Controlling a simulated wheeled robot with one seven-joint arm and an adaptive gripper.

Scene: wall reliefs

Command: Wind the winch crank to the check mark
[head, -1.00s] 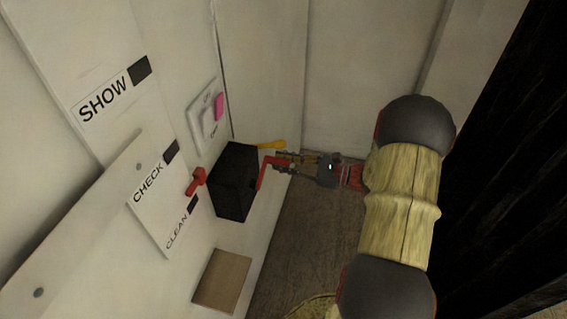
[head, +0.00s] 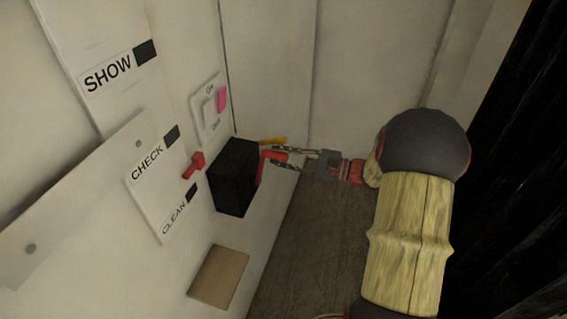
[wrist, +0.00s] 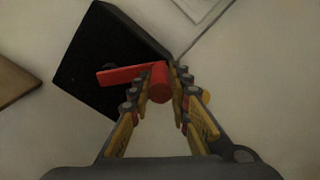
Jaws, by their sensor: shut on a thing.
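The winch is a black box (head: 232,180) on the white wall, with a red crank (head: 263,166) on its right face. My gripper (head: 276,158) is shut on the crank's red handle. In the wrist view the fingers (wrist: 166,84) close around the round handle end (wrist: 159,84), and the crank arm (wrist: 120,76) runs left across the black box. A red pointer (head: 194,166) sits left of the box, between the CHECK label (head: 147,165) with its dark mark (head: 172,134) and the CLEAN label (head: 174,219) with its dark mark (head: 191,193).
The SHOW label (head: 108,75) and its dark mark (head: 146,51) are higher up the wall. A switch plate with a pink part (head: 223,98) is above the box. A yellow lever (head: 273,140) is close behind the handle. A brown panel (head: 218,277) is below.

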